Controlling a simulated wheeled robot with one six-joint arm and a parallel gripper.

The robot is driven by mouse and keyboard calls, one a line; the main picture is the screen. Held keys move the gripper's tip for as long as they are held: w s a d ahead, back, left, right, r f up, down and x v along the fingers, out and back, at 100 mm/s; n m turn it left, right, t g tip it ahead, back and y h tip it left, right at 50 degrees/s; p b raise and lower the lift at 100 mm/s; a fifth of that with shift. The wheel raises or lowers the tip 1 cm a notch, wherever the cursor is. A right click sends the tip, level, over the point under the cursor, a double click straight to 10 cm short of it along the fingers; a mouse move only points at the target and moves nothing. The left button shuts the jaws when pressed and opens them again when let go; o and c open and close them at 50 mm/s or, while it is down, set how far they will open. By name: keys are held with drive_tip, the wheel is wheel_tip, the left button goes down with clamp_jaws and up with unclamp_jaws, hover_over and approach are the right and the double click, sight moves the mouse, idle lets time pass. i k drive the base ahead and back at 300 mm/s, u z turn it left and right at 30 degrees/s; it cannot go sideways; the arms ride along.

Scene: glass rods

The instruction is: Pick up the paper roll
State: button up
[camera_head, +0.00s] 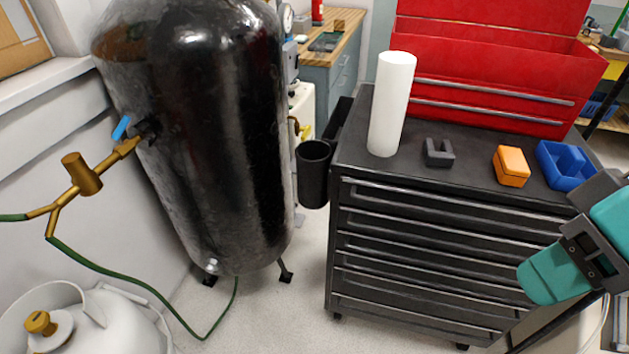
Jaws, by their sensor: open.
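The paper roll (391,105) is a tall white cylinder. It stands upright near the left end of the black top of the tool cabinet (465,148). My gripper (586,246), teal and black, shows at the right edge, in front of the cabinet's right side. It is partly cut off by the frame. It is open, apart from the roll and well to the right of it. I see nothing held in it.
A dark grey U-shaped block (438,152), an orange box (511,166) and a blue open bin (566,165) sit right of the roll. A red toolbox (490,70) stands behind. A black tank (205,135) stands left, with floor between.

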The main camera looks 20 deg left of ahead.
sight(395, 71)
drive_tip(key=u, duration=1.75)
drive_tip(key=i, duration=0.9)
drive_tip(key=z, duration=2.8)
